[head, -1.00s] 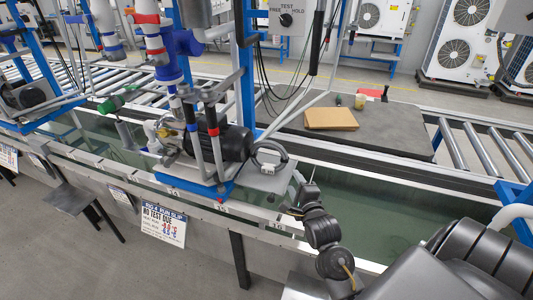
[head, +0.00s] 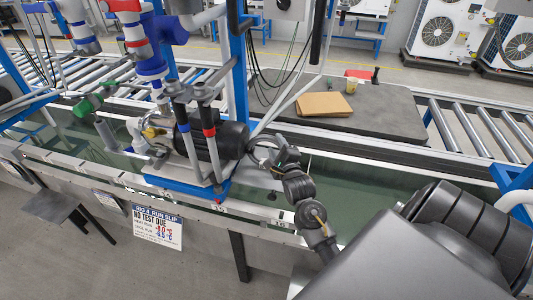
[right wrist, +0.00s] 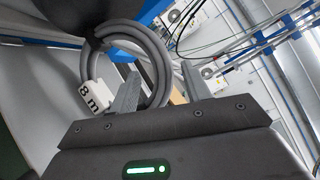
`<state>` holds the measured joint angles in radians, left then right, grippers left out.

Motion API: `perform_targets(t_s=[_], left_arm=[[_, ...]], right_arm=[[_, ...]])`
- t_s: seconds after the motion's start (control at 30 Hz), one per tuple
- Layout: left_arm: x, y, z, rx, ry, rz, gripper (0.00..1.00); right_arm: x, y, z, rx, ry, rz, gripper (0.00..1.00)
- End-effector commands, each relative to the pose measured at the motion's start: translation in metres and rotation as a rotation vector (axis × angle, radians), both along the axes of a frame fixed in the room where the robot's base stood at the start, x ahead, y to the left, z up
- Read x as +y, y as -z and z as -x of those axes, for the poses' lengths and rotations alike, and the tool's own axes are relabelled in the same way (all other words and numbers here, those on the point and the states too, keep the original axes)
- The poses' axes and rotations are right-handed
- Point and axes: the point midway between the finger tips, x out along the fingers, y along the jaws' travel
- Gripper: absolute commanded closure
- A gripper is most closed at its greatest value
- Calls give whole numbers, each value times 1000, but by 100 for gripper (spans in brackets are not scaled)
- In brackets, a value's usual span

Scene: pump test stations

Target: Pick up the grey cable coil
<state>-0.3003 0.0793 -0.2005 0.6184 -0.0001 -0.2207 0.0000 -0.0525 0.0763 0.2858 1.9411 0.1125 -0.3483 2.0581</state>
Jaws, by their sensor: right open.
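The grey cable coil (head: 256,156) rests at the right end of the pump's stand, beside the black motor, partly hidden by my right gripper (head: 287,153). In the right wrist view the coil (right wrist: 161,62) is a thick grey ring with a white tag (right wrist: 95,98) reading "8 m". My right gripper (right wrist: 158,90) is open. One finger overlaps the inside of the ring and the other is outside its right side, so that side of the coil appears between the fingers. I cannot tell whether they touch it. My left gripper is not in view.
The black pump motor (head: 222,141) and upright pipes (head: 213,148) stand just left of the coil. A dark bench top (head: 380,115) behind holds a brown folder (head: 325,105). The green-floored trough (head: 345,190) to the right is open. Dark cables hang behind.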

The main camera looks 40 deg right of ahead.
Motion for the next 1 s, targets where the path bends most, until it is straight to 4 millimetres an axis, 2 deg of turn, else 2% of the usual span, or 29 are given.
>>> perform_targets(t_s=[0.03,0.13,0.43,0.77,1.0], left_arm=[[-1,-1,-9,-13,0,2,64],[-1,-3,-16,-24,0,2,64],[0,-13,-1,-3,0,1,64],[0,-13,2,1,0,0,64],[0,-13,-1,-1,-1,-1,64]], right_arm=[[0,0,-1,0,-1,0,52],[0,-1,-4,0,-2,1,52],[-14,-1,-43,0,-3,1,52],[-17,0,-50,0,-4,0,52],[-16,0,-50,0,-4,0,84]])
